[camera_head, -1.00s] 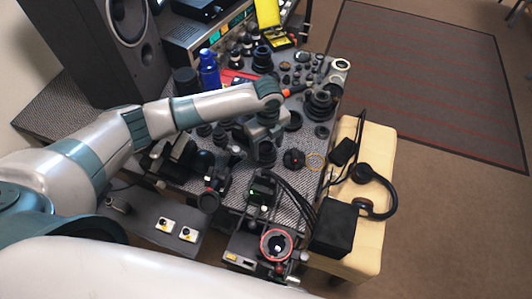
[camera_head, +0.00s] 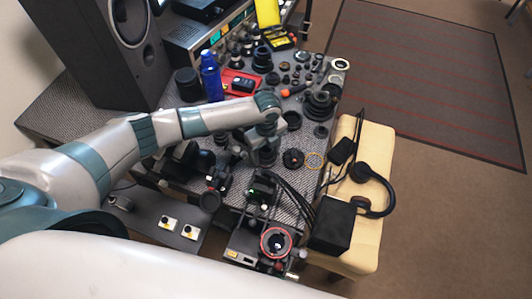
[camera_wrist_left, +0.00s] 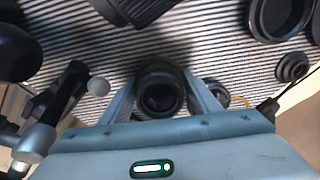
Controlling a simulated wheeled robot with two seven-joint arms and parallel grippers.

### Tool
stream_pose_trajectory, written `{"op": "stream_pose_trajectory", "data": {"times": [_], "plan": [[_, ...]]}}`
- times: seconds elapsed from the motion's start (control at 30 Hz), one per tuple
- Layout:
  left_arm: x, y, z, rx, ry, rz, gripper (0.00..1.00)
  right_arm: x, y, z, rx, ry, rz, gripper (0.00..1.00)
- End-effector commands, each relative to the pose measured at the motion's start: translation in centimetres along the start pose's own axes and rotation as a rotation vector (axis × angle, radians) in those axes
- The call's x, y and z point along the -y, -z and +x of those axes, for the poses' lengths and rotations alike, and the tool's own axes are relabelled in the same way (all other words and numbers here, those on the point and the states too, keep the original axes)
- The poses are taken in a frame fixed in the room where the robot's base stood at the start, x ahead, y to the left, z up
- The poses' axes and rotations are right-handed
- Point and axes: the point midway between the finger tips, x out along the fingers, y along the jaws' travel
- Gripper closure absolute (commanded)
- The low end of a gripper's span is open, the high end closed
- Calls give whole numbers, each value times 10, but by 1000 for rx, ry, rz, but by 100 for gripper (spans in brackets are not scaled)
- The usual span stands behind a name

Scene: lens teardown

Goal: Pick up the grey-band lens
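My left gripper (camera_head: 266,146) is over the workbench, pointing down at a dark upright lens (camera_head: 267,157). In the left wrist view the fingers (camera_wrist_left: 160,90) stand one on each side of this dark lens (camera_wrist_left: 159,98), with its round glass facing the camera. The fingers look spread, and I cannot tell whether they touch it. I cannot make out a grey band on the lens, so I cannot confirm it is the grey-band one. My right gripper is not in view.
Several other lenses and rings crowd the striped bench, including a large black ring (camera_head: 320,103) and a small dark cap (camera_head: 293,158). A blue bottle (camera_head: 210,75) stands behind my arm. A cream stool (camera_head: 367,232) holds headphones (camera_head: 378,190) at the right.

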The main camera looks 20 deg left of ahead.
Motion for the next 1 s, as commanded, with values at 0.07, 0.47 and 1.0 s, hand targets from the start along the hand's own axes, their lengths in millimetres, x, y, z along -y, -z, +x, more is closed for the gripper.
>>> {"op": "stream_pose_trajectory", "data": {"times": [0.07,0.47,1.0], "plan": [[0,0,0,0,-1,0,66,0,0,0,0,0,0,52],[1,0,-4,0,2,0,75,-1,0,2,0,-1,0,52],[1,-1,-76,1,3,1,75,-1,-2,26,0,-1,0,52]]}}
